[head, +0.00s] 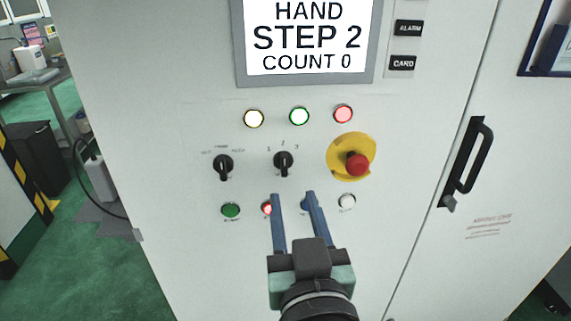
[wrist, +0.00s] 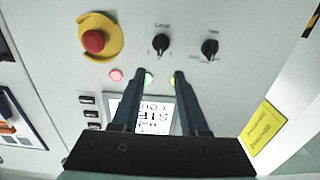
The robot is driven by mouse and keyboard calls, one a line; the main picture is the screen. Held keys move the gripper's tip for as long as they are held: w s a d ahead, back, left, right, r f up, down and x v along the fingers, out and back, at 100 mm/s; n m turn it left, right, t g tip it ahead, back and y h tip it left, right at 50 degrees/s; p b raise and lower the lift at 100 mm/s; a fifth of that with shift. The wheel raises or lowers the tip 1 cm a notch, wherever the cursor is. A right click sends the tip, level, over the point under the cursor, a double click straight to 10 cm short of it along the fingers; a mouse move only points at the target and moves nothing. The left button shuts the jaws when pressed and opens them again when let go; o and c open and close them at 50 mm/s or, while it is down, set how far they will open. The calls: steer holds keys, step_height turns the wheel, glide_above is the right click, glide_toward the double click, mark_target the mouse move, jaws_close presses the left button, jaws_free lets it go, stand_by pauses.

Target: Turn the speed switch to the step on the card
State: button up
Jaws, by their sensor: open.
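A grey-white cabinet front carries a black rotary switch (head: 283,162) with "1" and "3" beside it; it looks like the speed switch. Its grip looks near vertical; I cannot read its pointer mark for certain. It also shows in the wrist view (wrist: 160,43). A second black switch (head: 223,165) is to its left. The screen (head: 305,38) reads "HAND STEP 2 COUNT 0". A small black "CARD" label (head: 402,63) is beside it. My gripper (head: 294,195) is open and empty, its fingertips below the switch in the head view, apart from it.
Red emergency stop (head: 357,163) on a yellow disc is right of the switch. Yellow, green and red lamps (head: 299,116) are above. Green, red, blue and white buttons (head: 346,201) run below, partly behind my fingers. A door handle (head: 467,160) is at right. The wrist view shows a yellow notice (wrist: 262,127), unreadable.

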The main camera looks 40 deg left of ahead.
mark_target(285, 160)
steer(key=p+x, duration=0.2)
steer(key=x, duration=0.7)
steer(key=shift+w+a, duration=0.25)
steer(key=shift+a, duration=0.05)
jaws_close()
